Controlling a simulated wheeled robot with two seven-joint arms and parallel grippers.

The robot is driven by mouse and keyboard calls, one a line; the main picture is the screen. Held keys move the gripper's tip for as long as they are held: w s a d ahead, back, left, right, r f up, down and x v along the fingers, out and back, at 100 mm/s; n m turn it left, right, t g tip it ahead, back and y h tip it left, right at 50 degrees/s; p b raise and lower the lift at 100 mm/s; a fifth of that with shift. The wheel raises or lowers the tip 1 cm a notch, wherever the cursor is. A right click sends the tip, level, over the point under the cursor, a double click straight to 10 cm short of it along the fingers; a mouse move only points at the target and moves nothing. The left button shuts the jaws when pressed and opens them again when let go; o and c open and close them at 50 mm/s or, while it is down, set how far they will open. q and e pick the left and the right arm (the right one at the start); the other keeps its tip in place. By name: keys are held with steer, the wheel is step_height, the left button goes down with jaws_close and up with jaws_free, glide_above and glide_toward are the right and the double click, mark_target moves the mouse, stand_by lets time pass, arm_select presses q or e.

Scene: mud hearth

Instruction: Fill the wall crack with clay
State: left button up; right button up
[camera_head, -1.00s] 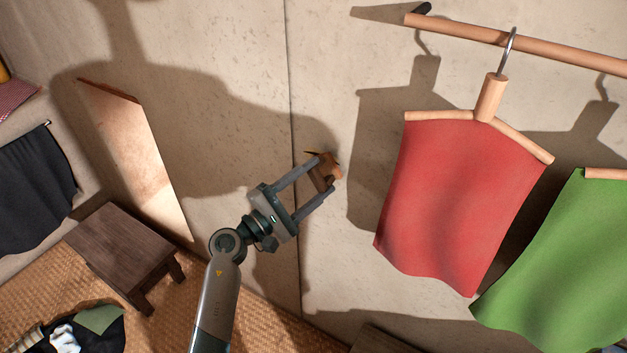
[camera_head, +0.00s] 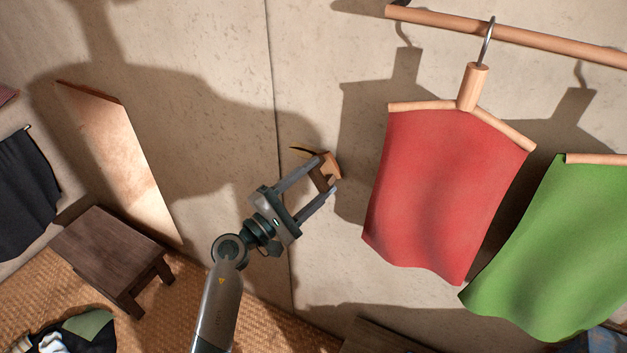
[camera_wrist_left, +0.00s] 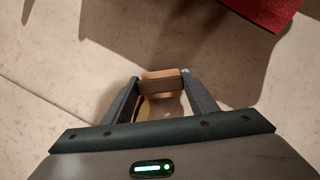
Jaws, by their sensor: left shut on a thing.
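The wall crack (camera_head: 271,90) is a thin dark, near-vertical line in the beige wall, running down behind my left arm. In the left wrist view a dark line (camera_wrist_left: 40,100) crosses the wall at lower left. My left gripper (camera_head: 327,175) is just right of the crack, shut on a small brown wooden tool (camera_head: 331,164) with a thin, dark-edged part pointing left. In the left wrist view its wooden block (camera_wrist_left: 161,85) sits between the fingertips, with a tan flat part beyond. I cannot tell whether the tool touches the wall or carries clay. My right gripper is out of view.
A red cloth (camera_head: 440,195) and a green cloth (camera_head: 550,255) hang from a wooden rail (camera_head: 530,40) at right. A dark wooden stool (camera_head: 110,250) stands on the woven mat (camera_head: 190,300) at lower left. The wall above my gripper is clear.

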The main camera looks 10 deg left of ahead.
arm_select(q)
steer(key=shift+r, duration=0.15)
steer(key=shift+r+p, duration=0.7)
steer(key=shift+r, duration=0.15)
steer(key=shift+f, duration=0.1)
steer(key=shift+w+a+f+b, duration=0.1)
steer(key=shift+w+a+b, duration=0.25)
steer(key=shift+a, duration=0.3)
steer(key=shift+w+a+b, duration=0.1)
steer(key=shift+a+b, duration=0.35)
steer(key=shift+a, duration=0.15)
steer(key=shift+w+a, duration=0.2)
steer(key=shift+a, duration=0.45)
